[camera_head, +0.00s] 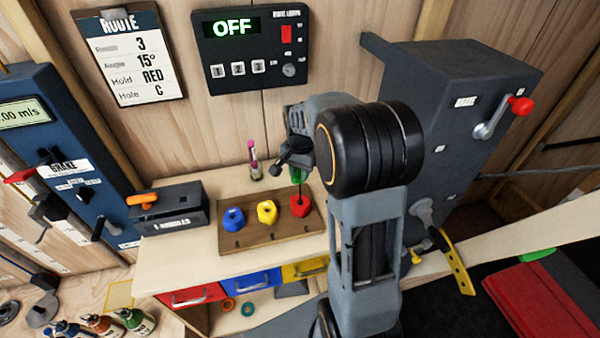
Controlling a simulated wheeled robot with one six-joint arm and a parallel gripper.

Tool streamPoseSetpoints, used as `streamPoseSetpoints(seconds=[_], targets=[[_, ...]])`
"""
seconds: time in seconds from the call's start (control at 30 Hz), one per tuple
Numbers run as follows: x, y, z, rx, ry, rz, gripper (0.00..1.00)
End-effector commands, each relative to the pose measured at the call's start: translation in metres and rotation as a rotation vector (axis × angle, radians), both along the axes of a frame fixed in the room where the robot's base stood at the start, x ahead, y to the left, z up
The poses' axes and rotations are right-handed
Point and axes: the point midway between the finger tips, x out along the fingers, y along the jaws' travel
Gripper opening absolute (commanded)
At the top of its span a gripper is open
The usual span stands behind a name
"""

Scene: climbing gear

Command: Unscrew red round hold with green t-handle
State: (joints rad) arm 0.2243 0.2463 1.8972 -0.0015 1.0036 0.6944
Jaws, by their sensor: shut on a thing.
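The red round hold (300,207) sits at the right end of a wooden board (240,238) on the workbench. A thin dark shaft stands in its top, roughly upright. A green piece of the t-handle (298,175) shows above the shaft, just below my gripper (296,160). My gripper is shut on the green t-handle above the red hold. My arm hides part of the handle and the fingertips. I cannot tell how deep the shaft sits in the hold.
A blue hold (233,219) and a yellow hold (267,212) share the board. A dark box (172,212) marked T-HANDLES holds an orange handle (142,199). A pink-topped tube (254,165) stands behind the board. A grey machine (455,90) stands right of my arm.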

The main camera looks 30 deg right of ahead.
Motion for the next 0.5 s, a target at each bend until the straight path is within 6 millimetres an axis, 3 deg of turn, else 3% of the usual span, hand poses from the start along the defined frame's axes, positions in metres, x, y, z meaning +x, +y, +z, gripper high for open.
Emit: streamPoseSetpoints(seconds=[0.37,0.5], targets=[[0.0002,0.0000,0.0023,0.000,0.000,-0.017,0.00],[0.0005,0.0001,0.0025,-0.001,0.000,-0.174,0.00]])
